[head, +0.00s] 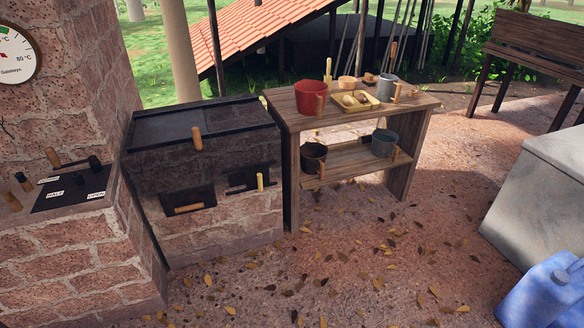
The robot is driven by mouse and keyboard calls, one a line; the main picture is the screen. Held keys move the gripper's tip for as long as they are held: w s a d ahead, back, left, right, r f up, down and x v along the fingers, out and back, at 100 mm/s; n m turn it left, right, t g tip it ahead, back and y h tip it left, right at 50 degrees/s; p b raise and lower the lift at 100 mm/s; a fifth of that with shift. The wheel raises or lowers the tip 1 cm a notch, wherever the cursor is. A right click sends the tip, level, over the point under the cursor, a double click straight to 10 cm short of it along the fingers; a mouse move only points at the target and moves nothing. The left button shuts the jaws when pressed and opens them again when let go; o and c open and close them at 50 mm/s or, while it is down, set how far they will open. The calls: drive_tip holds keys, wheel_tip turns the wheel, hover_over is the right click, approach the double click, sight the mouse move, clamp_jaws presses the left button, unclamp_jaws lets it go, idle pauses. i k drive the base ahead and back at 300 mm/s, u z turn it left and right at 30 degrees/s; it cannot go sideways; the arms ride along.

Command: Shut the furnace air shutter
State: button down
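The brick furnace (235,222) stands left of centre with a dark metal top. Its front has a dark door (178,196) with a horizontal wooden handle (189,208). To the right of the door is a black slotted plate (244,177) with an upright yellow wooden handle (260,182) at its right side; this looks like the air shutter. The slot seems partly uncovered, but how far is too small to tell. My gripper is not in view.
A brick ledge at left carries a dark lever plate (72,190) with labels including HALF and OPEN. A wooden table (422,102) with pots stands right of the furnace. A grey block (540,200) and blue container (545,298) are at right. Leaf-strewn ground in front is clear.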

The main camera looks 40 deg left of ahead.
sight(258, 176)
drive_tip(key=i, duration=1.3)
drive_tip(key=u, duration=2.6)
